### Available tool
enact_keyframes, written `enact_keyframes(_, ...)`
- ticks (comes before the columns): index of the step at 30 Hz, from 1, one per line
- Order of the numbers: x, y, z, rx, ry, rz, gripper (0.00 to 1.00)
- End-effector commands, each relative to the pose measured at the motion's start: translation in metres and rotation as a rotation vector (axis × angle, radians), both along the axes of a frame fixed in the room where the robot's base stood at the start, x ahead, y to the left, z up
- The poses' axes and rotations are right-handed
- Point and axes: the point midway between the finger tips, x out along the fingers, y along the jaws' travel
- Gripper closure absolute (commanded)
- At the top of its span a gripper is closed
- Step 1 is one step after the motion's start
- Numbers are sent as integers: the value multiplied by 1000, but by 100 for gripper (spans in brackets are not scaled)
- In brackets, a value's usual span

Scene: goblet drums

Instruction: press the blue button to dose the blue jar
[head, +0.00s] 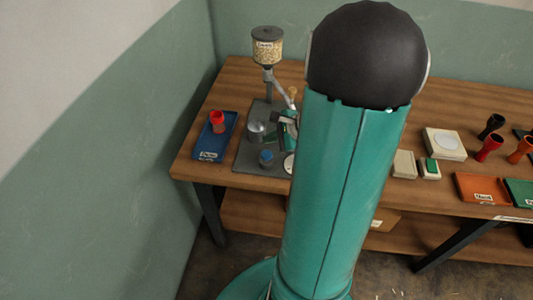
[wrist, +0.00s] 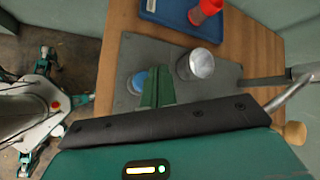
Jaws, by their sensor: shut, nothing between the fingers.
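The blue button (head: 266,158) is a small round blue cap near the front of a grey base plate (head: 246,157). In the wrist view the blue button (wrist: 138,80) lies just left of my gripper's green fingers, which partly cover it. My gripper (wrist: 158,88) is shut and empty, over the plate; I cannot tell whether it touches the button. In the head view my arm hides most of the gripper. A metal cup (head: 256,132) stands on the plate behind the button, and shows in the wrist view (wrist: 197,65). No jar is clearly blue.
A hopper (head: 267,47) of pale grains stands on a post behind the plate. A blue tray (head: 214,138) with a red goblet drum (head: 217,121) is to the left. Pale blocks, coloured trays and more drums stand to the right. A wall closes the left side.

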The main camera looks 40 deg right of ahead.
Motion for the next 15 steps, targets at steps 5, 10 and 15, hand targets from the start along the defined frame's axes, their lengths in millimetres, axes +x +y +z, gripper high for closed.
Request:
enact_keyframes(5, 0, 1, -22, 2, 2, -1, 100)
enact_keyframes(10, 0, 1, -32, 0, 1, 1, 100)
enact_keyframes(15, 0, 1, -34, -1, 0, 1, 100)
